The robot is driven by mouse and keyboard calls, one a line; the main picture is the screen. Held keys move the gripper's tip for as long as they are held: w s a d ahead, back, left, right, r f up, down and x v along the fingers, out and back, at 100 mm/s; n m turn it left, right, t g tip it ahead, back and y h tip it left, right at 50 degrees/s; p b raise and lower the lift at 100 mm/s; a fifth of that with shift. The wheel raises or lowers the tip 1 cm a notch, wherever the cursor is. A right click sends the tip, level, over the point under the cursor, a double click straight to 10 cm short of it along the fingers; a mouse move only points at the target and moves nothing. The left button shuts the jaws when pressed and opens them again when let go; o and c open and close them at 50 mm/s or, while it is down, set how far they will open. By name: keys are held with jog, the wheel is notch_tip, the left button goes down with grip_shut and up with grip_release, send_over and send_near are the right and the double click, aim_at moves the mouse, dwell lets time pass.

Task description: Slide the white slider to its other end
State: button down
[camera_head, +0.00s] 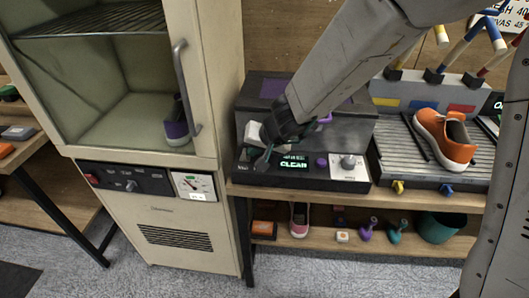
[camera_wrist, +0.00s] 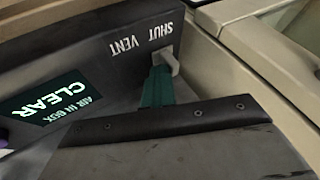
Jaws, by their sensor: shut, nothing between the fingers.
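The white slider (camera_wrist: 166,62) is a small white peg on the dark front face of the clear-air box, at the right end of the lettering "SHUT VENT", which appears upside down in the wrist view. My gripper (camera_wrist: 160,74) is shut and empty, with its teal fingertips right at the slider. They overlap its lower left side in the picture; I cannot tell if they touch. In the head view my gripper (camera_head: 263,160) is at the left end of the box's front panel, and the slider cannot be made out there.
The box (camera_head: 306,173) has a green "CLEAR" display, a purple button (camera_head: 321,162) and a knob (camera_head: 348,162). A cream cabinet (camera_head: 228,90) stands close on its left. On the right, an orange sneaker (camera_head: 444,137) sits on a ribbed tray (camera_head: 400,147).

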jog(key=shift+a+r, duration=0.1)
jog(key=d, duration=0.4)
jog(key=shift+s, duration=0.25)
jog(key=v, duration=1)
jog(key=s+d+n+g, duration=0.15)
jog(key=s+g, duration=0.25)
jog(key=s, duration=0.5)
jog(key=s+d+r+h, duration=0.2)
jog(key=s+d+r, duration=0.2)
jog(key=s+d, duration=0.3)
jog(key=s+d+r+m+h, duration=0.1)
jog(key=s+d+r+h, duration=0.2)
jog(key=s+d, duration=0.5)
jog(key=shift+d+r, duration=0.7)
jog(key=shift+d, duration=1.35)
